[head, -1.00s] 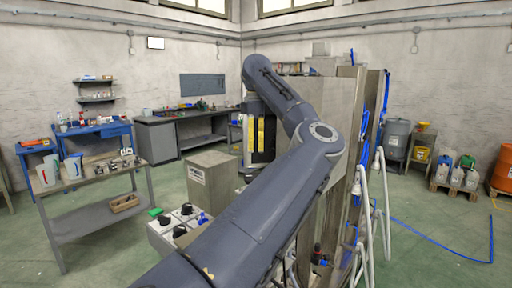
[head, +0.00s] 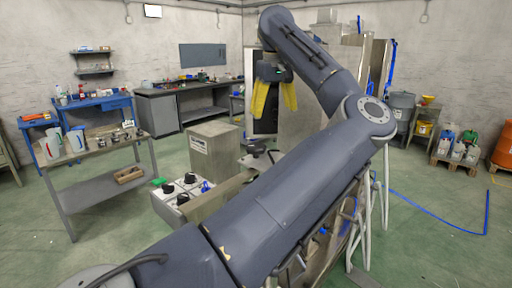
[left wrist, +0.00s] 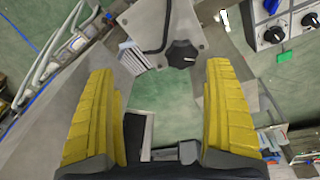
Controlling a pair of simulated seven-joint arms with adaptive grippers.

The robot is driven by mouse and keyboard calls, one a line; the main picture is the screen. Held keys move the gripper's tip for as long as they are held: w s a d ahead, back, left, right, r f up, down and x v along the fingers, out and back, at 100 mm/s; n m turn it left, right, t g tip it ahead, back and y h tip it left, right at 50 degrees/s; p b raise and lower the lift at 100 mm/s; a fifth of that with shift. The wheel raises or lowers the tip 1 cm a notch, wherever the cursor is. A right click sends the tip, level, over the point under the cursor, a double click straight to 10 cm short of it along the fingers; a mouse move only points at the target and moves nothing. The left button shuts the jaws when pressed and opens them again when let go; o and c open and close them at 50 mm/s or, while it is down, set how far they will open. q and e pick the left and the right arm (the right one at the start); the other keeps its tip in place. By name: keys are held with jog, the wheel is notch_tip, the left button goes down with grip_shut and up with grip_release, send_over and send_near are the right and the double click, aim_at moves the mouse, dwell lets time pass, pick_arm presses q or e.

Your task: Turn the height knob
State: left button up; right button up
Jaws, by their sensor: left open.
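My left gripper (head: 274,112) is open and empty, with its yellow fingers pointing down. A black knob (head: 256,147) on a grey plate shows below it in the head view. In the left wrist view, the same-looking black lobed knob (left wrist: 181,54) sits on a grey metal plate (left wrist: 150,25). It lies beyond the open fingers (left wrist: 160,75), between their tips in the picture and nearer the right one, not touched. I see no label that names it the height knob. My right gripper is not in view.
A white control box (head: 172,205) with several black knobs, a green piece (head: 158,181) and a blue part stands to the left. A grey block (head: 214,145) stands behind it. My left arm hides much of the machine.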

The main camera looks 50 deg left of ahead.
aim_at(256, 145)
pick_arm(q)
jog(key=s+a+r+n+t+y, duration=0.1)
jog(key=s+n, duration=0.1)
jog(key=n, duration=1.5)
jog(key=s+r+n+y, duration=0.1)
jog(key=s+n+y, duration=0.15)
jog(key=n, duration=1.45)
jog(key=shift+m+h, duration=0.3)
jog(key=shift+h, duration=0.05)
jog(key=x, duration=1.7)
jog(key=shift+s+f, duration=0.1)
jog(key=shift+f, duration=0.25)
jog(key=c, duration=1.2)
